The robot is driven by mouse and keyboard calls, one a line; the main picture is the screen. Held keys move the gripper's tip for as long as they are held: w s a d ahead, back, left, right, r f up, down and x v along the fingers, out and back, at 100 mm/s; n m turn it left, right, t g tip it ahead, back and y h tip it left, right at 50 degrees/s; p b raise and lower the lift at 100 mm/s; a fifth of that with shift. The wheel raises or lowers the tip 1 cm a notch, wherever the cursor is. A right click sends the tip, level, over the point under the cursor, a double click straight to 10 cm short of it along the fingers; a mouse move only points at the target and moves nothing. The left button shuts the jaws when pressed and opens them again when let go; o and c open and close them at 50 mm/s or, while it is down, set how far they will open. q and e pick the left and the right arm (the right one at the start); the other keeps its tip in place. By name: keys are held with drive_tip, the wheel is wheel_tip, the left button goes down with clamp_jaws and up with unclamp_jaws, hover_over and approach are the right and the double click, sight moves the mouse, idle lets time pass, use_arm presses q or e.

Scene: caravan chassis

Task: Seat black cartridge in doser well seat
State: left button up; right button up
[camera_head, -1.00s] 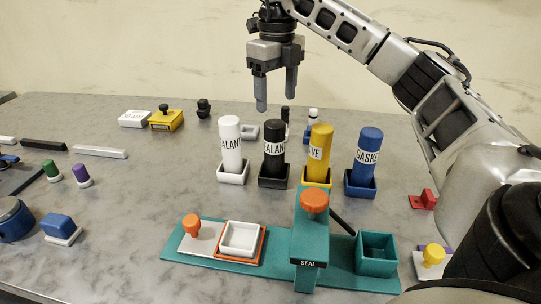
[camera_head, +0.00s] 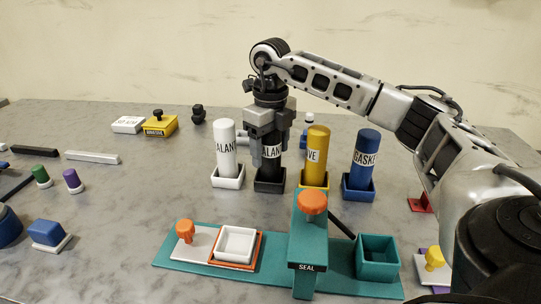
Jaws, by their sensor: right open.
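The black cartridge (camera_head: 270,173) stands upright in its black square holder (camera_head: 270,186), with white label letters partly covered. My right gripper (camera_head: 267,155) points down at the cartridge's upper part, its fingers apart around or just in front of it; I cannot tell exactly which. The teal doser base (camera_head: 190,258) lies in front, with a teal SEAL post (camera_head: 308,250), an orange-rimmed white tray (camera_head: 236,243) and an open teal square well (camera_head: 377,257). Which of these is the well seat is not marked. My left gripper is not in view.
A white cartridge (camera_head: 225,146) stands close left of the black one; a yellow cartridge (camera_head: 317,150) and a blue cartridge (camera_head: 366,155) stand to its right. Blocks and knobs lie at the left. Table between holders and teal base is mostly clear.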

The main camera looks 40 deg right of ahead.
drive_tip(key=c, duration=1.3)
drive_tip(key=shift+r, duration=0.1)
drive_tip(key=shift+c, duration=0.2)
